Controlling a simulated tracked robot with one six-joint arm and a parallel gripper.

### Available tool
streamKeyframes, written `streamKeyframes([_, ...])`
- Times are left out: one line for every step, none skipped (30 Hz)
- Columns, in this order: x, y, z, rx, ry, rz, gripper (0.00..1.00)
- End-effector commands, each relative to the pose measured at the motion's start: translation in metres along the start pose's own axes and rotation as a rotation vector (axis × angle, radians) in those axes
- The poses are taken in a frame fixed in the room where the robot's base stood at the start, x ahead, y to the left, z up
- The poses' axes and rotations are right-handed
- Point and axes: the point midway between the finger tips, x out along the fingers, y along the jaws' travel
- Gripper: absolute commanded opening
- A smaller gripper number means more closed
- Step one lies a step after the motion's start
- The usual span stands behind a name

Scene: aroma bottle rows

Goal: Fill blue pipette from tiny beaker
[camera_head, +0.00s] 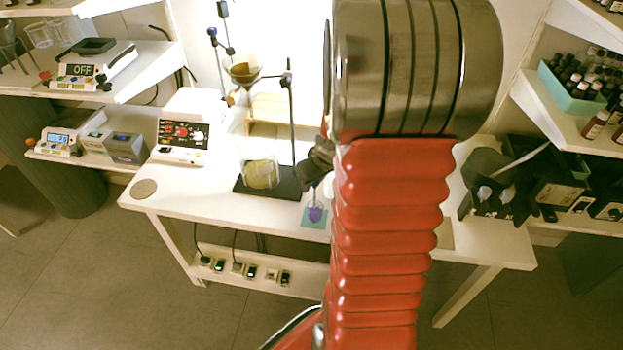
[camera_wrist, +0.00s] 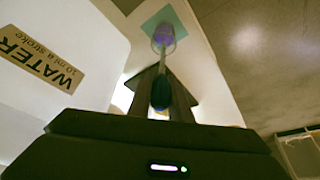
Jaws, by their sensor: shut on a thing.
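My gripper (camera_head: 318,160) is over the white table, partly hidden behind my arm. In the wrist view my gripper (camera_wrist: 160,100) is shut on the dark bulb of the pipette (camera_wrist: 160,92). The pipette's thin stem points down to the tiny beaker (camera_wrist: 163,38), which holds purple liquid. The stem's end appears inside the beaker's mouth, but its depth is unclear. The tiny beaker (camera_head: 315,213) stands on a small teal mat (camera_head: 308,224), which also shows in the wrist view (camera_wrist: 152,23). The bulb's blue colour is hard to make out.
A white box with a WATER label (camera_wrist: 40,60) is close by. A control unit (camera_head: 183,134) and black holder (camera_head: 497,200) flank the table.

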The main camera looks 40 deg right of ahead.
Motion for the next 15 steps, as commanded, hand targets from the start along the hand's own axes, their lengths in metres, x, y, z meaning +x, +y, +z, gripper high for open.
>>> streamKeyframes([0.003, 0.000, 0.001, 0.001, -0.001, -0.001, 0.12])
streamKeyframes([0.004, 0.000, 0.002, 0.000, -0.001, -0.001, 0.12])
streamKeyframes([0.006, 0.000, 0.003, -0.001, -0.001, -0.001, 0.12])
streamKeyframes([0.007, 0.000, 0.003, 0.000, -0.001, -0.002, 0.12])
streamKeyframes([0.008, 0.000, 0.004, 0.001, -0.001, -0.002, 0.12])
streamKeyframes([0.010, 0.000, 0.004, 0.001, 0.000, -0.002, 0.12])
streamKeyframes([0.012, 0.000, 0.005, 0.000, -0.001, -0.001, 0.12])
streamKeyframes([0.013, 0.000, 0.005, 0.000, -0.001, -0.001, 0.12])
streamKeyframes([0.015, 0.000, 0.006, 0.000, -0.001, -0.001, 0.12])
streamKeyframes([0.016, 0.000, 0.007, 0.001, -0.001, -0.001, 0.12])
streamKeyframes([0.017, 0.000, 0.007, 0.000, -0.001, -0.001, 0.12])
streamKeyframes([0.019, 0.000, 0.008, -0.001, -0.001, -0.001, 0.12])
streamKeyframes([0.020, 0.000, 0.009, 0.000, -0.001, -0.001, 0.12])
streamKeyframes([0.022, 0.000, 0.009, 0.001, -0.001, -0.001, 0.12])
streamKeyframes([0.024, 0.000, 0.010, 0.000, -0.001, -0.001, 0.12])
